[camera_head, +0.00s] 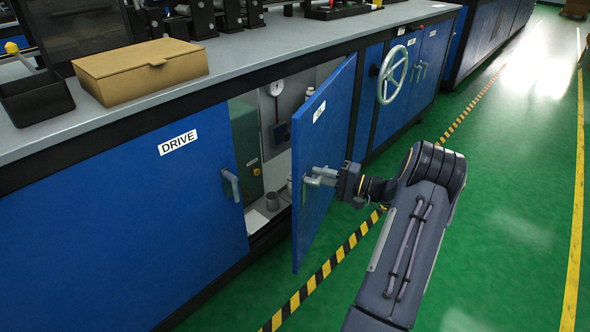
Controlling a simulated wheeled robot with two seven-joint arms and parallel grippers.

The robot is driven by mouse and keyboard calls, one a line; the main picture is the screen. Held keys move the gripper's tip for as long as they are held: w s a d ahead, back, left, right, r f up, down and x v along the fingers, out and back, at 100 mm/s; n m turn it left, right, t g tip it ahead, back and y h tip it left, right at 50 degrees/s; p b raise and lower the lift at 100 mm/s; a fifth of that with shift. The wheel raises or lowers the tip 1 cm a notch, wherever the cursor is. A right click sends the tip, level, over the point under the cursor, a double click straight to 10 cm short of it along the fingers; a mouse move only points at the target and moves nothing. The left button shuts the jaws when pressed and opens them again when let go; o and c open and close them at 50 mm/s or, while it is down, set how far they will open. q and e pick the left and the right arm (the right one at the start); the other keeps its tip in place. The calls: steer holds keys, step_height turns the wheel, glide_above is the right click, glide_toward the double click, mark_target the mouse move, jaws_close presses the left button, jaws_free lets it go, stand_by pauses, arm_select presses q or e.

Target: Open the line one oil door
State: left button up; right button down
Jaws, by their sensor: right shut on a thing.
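The blue oil door (321,137) stands part open, swung out from the cabinet toward the aisle. It has a small white label near its top, too small and slanted to read, and a grey lever handle (312,181). My right gripper (327,176) is shut on that handle, with its arm reaching in from the lower right. Behind the door, the open bay shows a round gauge (275,88), a green box (246,150) and small cups (272,201). The door hides the right part of the bay. My left gripper is not in view.
The closed blue DRIVE door (120,205) with its own handle is left of the bay. A handwheel (392,75) sticks out on the right. A cardboard box (140,70) and a black tray (35,97) sit on the countertop. Green floor with a striped line (335,258) is clear.

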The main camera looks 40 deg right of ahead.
steer(key=d+v, duration=0.1)
steer(key=v, duration=0.5)
steer(key=shift+w, duration=0.15)
steer(key=c, duration=1.4)
jaws_free()
steer(key=p+v, duration=0.2)
steer(key=v, duration=0.5)
steer(key=shift+s+d, duration=0.15)
steer(key=shift+s, duration=0.2)
